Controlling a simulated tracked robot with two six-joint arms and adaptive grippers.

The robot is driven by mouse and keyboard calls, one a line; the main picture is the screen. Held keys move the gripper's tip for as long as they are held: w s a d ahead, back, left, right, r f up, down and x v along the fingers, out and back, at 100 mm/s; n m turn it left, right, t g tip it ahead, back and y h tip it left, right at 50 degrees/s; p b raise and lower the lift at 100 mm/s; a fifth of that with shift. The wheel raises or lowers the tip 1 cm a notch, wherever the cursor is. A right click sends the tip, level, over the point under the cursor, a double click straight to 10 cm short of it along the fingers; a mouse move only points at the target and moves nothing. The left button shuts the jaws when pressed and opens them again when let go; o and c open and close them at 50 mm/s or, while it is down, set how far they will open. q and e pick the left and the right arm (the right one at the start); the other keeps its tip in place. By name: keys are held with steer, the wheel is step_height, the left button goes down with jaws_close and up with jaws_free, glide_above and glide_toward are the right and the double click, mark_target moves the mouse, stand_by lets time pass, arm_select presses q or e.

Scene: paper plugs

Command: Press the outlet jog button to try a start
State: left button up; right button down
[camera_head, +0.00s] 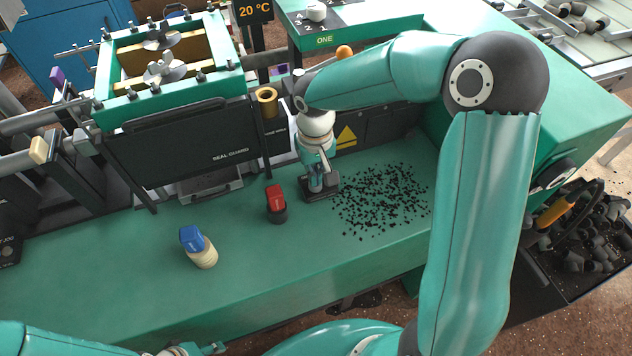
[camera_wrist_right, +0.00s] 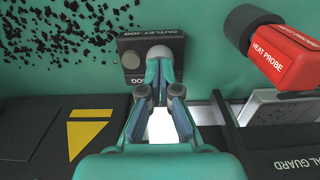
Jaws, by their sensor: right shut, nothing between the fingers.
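The outlet jog box (camera_wrist_right: 135,45) is a small dark box on the green bench, labelled OUTLET JOG. In the right wrist view it has a pale round button (camera_wrist_right: 160,51) and a dark round one (camera_wrist_right: 131,60). My right gripper (camera_wrist_right: 160,68) is shut and empty, pointing down at the box. Its fingertips overlap the lower edge of the pale button; I cannot tell whether they touch it. In the head view my right gripper (camera_head: 316,188) is over the box and hides part of it. My left gripper (camera_head: 190,350) shows only partly at the bottom edge.
A red heat probe (camera_head: 276,198) stands left of the box. A blue-capped cream bottle (camera_head: 200,250) stands nearer the front left. Black granules (camera_head: 382,198) are scattered to the right. The black seal guard (camera_head: 195,150) stands behind. The front bench between is clear.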

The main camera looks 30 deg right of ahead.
steer(key=shift+f+b, duration=0.35)
steer(key=shift+f, duration=0.05)
stand_by(0.4)
stand_by(0.4)
steer(key=shift+r+p, duration=0.9)
steer(key=shift+r, duration=0.35)
steer(key=shift+r+p, duration=1.05)
steer(key=shift+r, duration=0.45)
